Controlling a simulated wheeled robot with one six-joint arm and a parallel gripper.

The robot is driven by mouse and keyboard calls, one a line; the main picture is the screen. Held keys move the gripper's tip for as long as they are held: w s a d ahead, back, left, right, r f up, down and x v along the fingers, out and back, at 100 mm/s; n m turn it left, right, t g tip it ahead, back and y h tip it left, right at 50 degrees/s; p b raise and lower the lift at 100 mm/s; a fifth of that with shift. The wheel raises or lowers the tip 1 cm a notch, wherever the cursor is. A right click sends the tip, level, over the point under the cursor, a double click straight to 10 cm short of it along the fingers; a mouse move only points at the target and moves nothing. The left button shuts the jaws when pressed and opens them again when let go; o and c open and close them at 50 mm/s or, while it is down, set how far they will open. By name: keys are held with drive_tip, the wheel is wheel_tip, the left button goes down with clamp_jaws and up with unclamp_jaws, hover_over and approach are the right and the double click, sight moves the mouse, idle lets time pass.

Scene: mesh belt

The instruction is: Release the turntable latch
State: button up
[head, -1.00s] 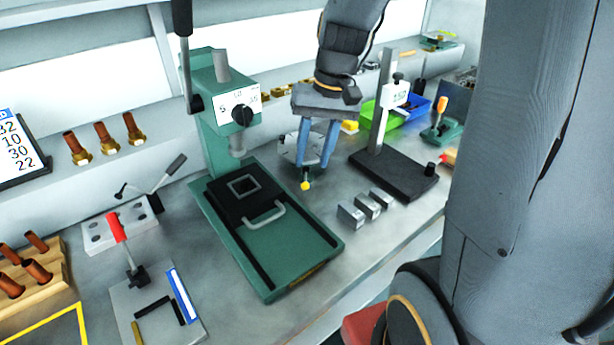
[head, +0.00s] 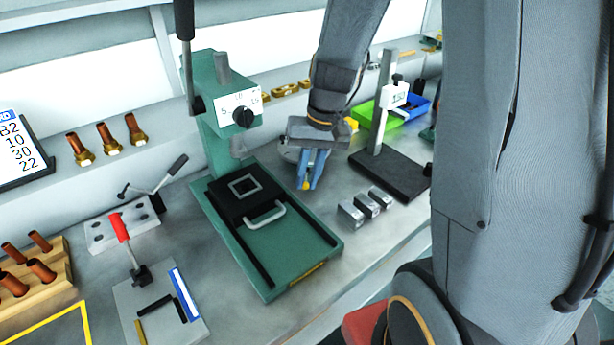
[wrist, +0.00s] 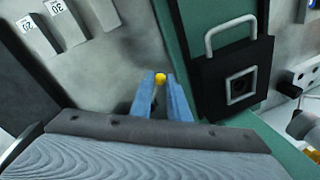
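The green press (head: 285,255) with its black vise (head: 245,195) stands close on the left. Several metal blocks (head: 352,213) lie to the right, before a black-based height gauge (head: 390,175). Green and blue bins (head: 385,118) are behind it.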

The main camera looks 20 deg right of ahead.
sight(305, 183)
drive_tip(key=shift+w+a+r+m+p, duration=0.15)
drive_tip(key=shift+a+m+p, duration=0.4)
drive_tip(key=shift+m+p, duration=0.55)
clamp_jaws()
drive_tip(key=shift+w+a+m+t+p, duration=0.15)
drive_tip(key=shift+m+t+p, duration=0.05)
drive_tip(key=shift+m, duration=0.35)
drive_tip(key=shift+w+a+m+t+p, duration=0.15)
drive_tip(key=shift+m+t+p, duration=0.05)
drive_tip(key=shift+m, duration=0.35)
drive_tip(key=o, duration=0.8)
unclamp_jaws()
drive_tip(key=shift+b+v, duration=0.55)
drive_tip(key=shift+v, duration=3.2)
drive_tip(key=shift+a, duration=0.1)
